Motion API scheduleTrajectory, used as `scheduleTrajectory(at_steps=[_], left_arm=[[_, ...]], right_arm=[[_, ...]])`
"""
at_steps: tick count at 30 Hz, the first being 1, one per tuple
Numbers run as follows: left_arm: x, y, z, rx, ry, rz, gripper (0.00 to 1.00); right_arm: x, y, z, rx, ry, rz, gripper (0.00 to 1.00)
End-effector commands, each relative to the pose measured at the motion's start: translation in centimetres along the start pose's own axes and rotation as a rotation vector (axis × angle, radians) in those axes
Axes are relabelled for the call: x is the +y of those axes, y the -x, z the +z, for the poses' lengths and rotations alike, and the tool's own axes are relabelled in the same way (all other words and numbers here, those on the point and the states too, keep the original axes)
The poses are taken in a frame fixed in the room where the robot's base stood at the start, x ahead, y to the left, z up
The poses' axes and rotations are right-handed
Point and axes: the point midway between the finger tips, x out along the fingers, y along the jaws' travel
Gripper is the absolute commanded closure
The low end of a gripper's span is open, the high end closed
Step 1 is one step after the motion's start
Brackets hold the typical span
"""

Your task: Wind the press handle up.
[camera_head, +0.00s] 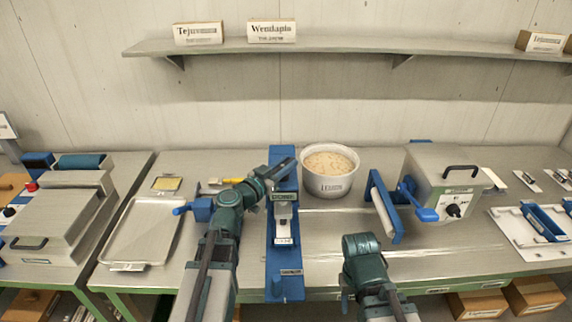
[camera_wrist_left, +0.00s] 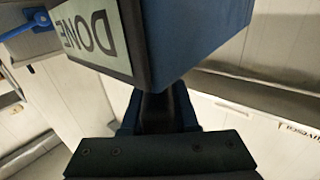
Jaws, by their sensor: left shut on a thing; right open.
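The press (camera_head: 286,250) is a tall blue frame at the centre of the bench in the head view, with a small label on its upper block. My left gripper (camera_head: 284,168) is at the top of the press. In the left wrist view my left gripper (camera_wrist_left: 157,115) is shut on a dark bar, which appears to be the press handle (camera_wrist_left: 155,103). A blue block with a "DONE" label (camera_wrist_left: 88,35) is right beside the bar. My right arm is in the lower middle of the head view, but its fingers do not show.
A white pot (camera_head: 328,184) of pale grainy mass stands just right of the press. A metal tray (camera_head: 140,235) lies to the left. A grey box with a black handle (camera_head: 446,185) and a blue board (camera_head: 384,207) stand to the right. A shelf (camera_head: 340,45) runs along the wall.

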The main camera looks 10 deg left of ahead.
Motion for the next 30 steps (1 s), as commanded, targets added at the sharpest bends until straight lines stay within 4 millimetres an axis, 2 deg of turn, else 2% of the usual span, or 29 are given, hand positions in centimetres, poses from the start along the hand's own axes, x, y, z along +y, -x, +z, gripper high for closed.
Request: scheduleTrajectory(at_steps=[6,7,11,23,30], left_arm=[[-0.1,0.0,0.0,0.000,0.000,-0.005,1.00],[-0.1,0.0,0.0,0.000,0.000,-0.005,0.67],[-0.1,0.0,0.0,0.000,0.000,-0.003,0.44],[0.1,0.2,0.0,0.000,0.000,-0.001,0.43],[0.9,1.3,0.0,0.000,0.000,0.001,0.43]], right_arm=[[0.0,0.0,0.0,0.000,0.000,0.000,0.50],[0.0,0.0,0.0,0.000,0.000,0.000,0.50],[0.0,0.0,0.0,0.000,0.000,0.000,0.50],[0.0,0.0,0.0,0.000,0.000,0.000,0.50],[0.0,0.0,0.0,0.000,0.000,0.000,0.50]])
